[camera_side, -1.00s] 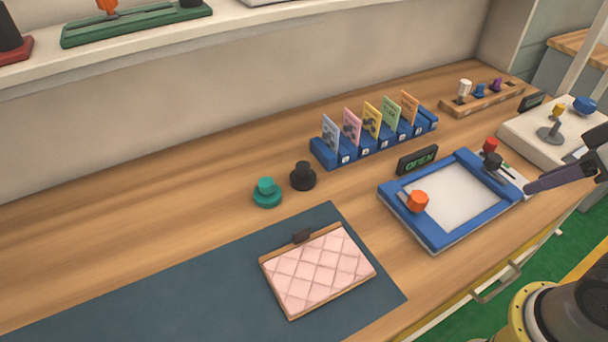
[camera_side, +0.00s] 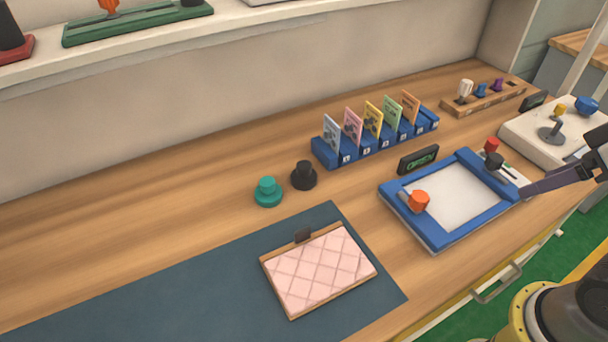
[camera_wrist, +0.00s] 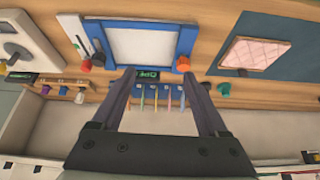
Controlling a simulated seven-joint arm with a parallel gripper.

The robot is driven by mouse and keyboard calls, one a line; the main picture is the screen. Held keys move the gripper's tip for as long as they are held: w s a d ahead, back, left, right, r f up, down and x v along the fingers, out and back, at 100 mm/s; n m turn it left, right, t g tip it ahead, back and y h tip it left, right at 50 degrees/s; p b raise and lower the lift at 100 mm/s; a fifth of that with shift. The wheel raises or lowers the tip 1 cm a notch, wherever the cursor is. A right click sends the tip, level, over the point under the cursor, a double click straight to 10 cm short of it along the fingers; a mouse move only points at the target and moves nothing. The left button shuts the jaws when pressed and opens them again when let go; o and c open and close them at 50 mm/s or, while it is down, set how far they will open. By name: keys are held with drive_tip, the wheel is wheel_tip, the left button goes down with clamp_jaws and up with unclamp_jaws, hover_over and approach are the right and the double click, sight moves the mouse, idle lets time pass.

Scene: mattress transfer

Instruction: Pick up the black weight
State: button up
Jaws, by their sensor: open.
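The black weight (camera_side: 304,176) is a short round piece with a knob, standing upright on the wooden counter next to a teal weight (camera_side: 268,192). In the wrist view, the black weight (camera_wrist: 206,87) shows small beside the right finger, next to the teal weight (camera_wrist: 224,88). My gripper (camera_wrist: 159,75) is open and empty, its two dark fingers spread. In the side view, my gripper (camera_side: 528,190) is at the right edge by the blue-framed tray (camera_side: 432,240), well away from the black weight. Only part of it shows there.
A blue card rack (camera_side: 325,155) stands behind the black weight. A pink quilted mattress (camera_side: 318,270) lies on a dark blue mat (camera_side: 200,290) in front. The tray has an orange knob (camera_side: 419,201) and a small display (camera_side: 418,160). Counter left of the weights is clear.

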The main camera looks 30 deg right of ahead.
drive_tip(key=w+a+r+m, duration=0.2)
drive_tip(key=w+r+m, duration=0.8)
drive_tip(key=r+m, duration=0.25)
drive_tip(key=m+g, duration=0.6)
drive_tip(key=m, duration=0.2)
hover_over(304, 165)
drive_tip(key=f, duration=2.5)
drive_tip(key=shift+s+a, duration=0.25)
drive_tip(key=shift+a, duration=0.05)
drive_tip(key=shift+w+d+f, duration=0.15)
drive_tip(key=shift+f, duration=1.3)
drive_tip(key=shift+w+d+f, duration=0.1)
drive_tip(key=shift+f, duration=1.35)
